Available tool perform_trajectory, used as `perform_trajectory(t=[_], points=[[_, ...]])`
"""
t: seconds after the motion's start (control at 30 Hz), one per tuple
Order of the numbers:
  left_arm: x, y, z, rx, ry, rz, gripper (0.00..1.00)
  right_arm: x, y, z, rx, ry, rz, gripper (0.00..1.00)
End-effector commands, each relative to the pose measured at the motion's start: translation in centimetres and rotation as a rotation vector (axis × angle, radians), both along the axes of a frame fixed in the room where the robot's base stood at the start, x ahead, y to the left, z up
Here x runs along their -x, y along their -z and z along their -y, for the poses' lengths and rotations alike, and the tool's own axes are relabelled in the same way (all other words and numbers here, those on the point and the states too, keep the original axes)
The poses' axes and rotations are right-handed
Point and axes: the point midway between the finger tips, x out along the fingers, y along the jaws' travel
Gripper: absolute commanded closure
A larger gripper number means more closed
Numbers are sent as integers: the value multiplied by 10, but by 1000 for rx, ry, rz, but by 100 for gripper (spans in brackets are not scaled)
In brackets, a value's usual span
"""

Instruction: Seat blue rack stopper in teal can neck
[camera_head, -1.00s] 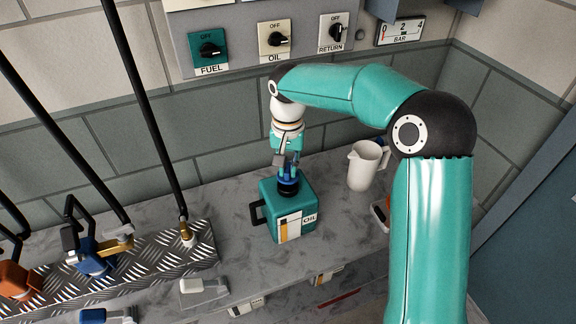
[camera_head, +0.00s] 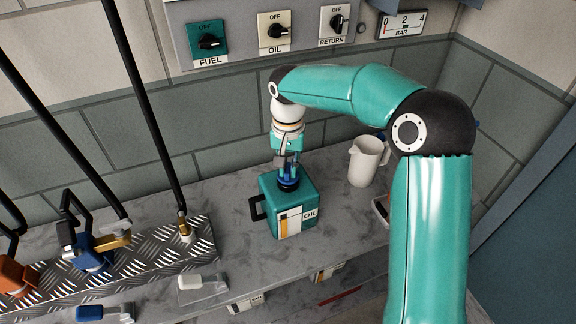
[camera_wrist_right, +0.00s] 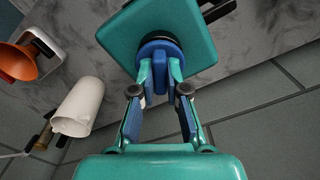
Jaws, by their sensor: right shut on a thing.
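The teal can (camera_head: 297,222) with an OIL label and a black handle stands upright on the grey bench; its top also shows in the right wrist view (camera_wrist_right: 190,35). The blue stopper (camera_head: 288,183) is at the can's dark neck; in the right wrist view the stopper (camera_wrist_right: 160,48) is over the neck with its grip between my fingers. I cannot tell how deep it sits. My right gripper (camera_head: 288,166) points down over the can and is shut on the stopper; its fingertips also show in the right wrist view (camera_wrist_right: 160,72). My left gripper is not in view.
A white jug (camera_head: 365,163) stands right of the can. A metal tread plate (camera_head: 150,262) with blue and orange nozzles lies left. The wall panel (camera_head: 290,50) with FUEL, OIL and RETURN knobs is behind. An orange funnel (camera_wrist_right: 18,62) shows in the wrist view.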

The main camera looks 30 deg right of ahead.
Motion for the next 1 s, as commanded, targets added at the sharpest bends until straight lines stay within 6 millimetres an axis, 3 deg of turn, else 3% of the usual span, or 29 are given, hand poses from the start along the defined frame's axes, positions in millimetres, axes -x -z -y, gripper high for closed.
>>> perform_trajectory(t=[0.17, 0.2, 0.33, 0.73, 1.0], points=[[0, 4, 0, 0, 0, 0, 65, 0, 5, 0, 0, 0, 0, 100], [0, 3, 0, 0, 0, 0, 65, 0, 4, 0, 0, 0, 0, 80], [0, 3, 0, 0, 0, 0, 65, 0, 4, 0, 0, 0, 0, 58], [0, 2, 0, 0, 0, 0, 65, 0, -1, 0, 0, 0, 0, 57], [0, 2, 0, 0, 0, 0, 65, -2, -41, 0, 0, 1, 6, 57]])
